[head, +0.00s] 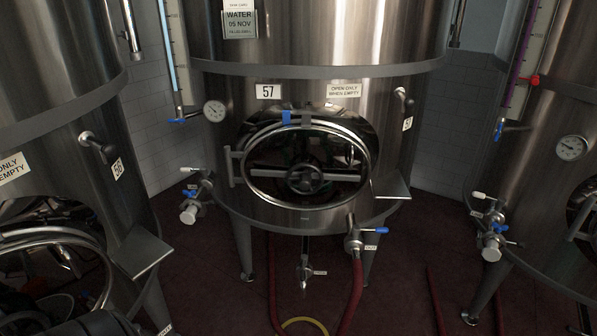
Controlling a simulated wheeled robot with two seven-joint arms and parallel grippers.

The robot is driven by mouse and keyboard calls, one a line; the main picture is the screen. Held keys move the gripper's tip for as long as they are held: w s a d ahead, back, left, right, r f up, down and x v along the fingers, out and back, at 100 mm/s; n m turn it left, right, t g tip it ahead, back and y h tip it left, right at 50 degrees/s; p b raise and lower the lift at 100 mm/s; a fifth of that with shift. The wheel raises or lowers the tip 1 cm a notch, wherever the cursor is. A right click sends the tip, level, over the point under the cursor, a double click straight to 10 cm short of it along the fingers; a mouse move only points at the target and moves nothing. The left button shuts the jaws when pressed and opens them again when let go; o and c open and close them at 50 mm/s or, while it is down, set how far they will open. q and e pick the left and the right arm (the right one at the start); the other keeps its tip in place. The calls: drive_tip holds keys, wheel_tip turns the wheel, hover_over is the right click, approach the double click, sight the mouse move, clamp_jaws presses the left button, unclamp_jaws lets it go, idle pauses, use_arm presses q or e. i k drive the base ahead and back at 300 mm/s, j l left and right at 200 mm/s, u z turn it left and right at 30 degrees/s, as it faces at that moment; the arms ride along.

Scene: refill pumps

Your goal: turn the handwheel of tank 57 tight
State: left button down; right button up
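Tank 57 (320,30) is the steel tank in the middle of the head view, with a "57" plate (268,92). Its oval manway has a bright steel rim (368,165) and a hinge bracket on the left side. The dark handwheel (305,180) sits at the centre of the manway, on a horizontal bar. The door looks seated in its frame; how tight the wheel is cannot be seen. A blue piece (286,117) sits at the manway's top edge. Neither gripper can be made out, and nothing is touching the handwheel.
A shelf plate (391,187) juts out right of the manway. Valves stick out below, one with a blue handle (369,231) and a red hose (355,290). Tank 56 (55,110) stands left, another tank (560,100) right. The dark red floor (215,285) is partly clear.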

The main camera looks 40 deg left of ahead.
sight(305, 177)
drive_tip(key=u, duration=1.2)
